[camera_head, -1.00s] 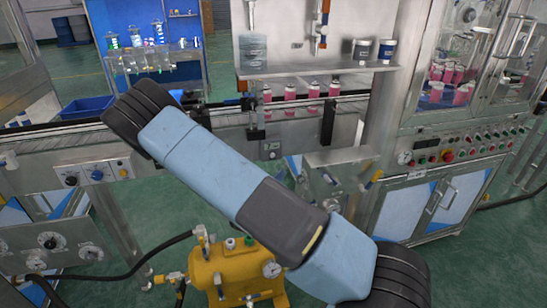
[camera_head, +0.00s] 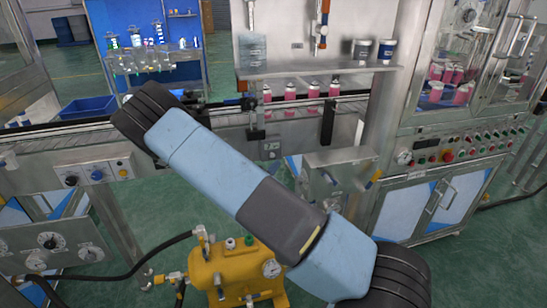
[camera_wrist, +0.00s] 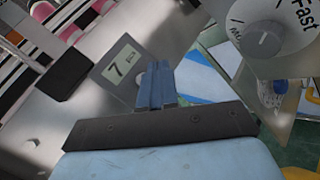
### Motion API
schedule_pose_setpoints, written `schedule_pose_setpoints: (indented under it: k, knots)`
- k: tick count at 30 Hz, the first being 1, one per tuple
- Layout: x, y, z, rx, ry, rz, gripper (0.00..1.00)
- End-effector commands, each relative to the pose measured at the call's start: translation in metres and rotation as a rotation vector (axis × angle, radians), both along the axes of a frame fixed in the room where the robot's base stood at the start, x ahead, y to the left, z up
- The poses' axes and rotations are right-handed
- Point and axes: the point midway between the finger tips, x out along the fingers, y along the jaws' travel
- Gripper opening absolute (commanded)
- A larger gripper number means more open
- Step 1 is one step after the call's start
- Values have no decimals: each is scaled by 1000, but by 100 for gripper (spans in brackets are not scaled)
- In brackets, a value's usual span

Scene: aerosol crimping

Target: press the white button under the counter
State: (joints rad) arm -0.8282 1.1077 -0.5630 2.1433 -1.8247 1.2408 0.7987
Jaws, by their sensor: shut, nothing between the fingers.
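The counter (camera_wrist: 116,68) is a small grey panel with a "7" on its display, tilted in the wrist view. A pale round spot, probably the white button (camera_wrist: 141,76), shows at the panel's edge beside my fingertips and is partly covered by them. My gripper (camera_wrist: 160,66) is shut and empty, its blue fingers pointing at this edge. I cannot tell whether they touch the button. In the head view the counter (camera_head: 271,149) is a small grey box below the conveyor.
A dial marked "Fast" (camera_wrist: 264,38) is close on the right in the wrist view. The conveyor carries several pink cans (camera_head: 313,90) above the counter. A metal box (camera_head: 338,172) stands right of the counter, and a yellow tank (camera_head: 235,272) stands below.

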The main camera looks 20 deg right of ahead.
Motion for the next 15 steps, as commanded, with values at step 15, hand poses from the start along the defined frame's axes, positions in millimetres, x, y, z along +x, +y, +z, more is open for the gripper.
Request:
schedule_pose_setpoints:
  k: [15]
  knots:
    - [25,0,0,1,0,-1,0]
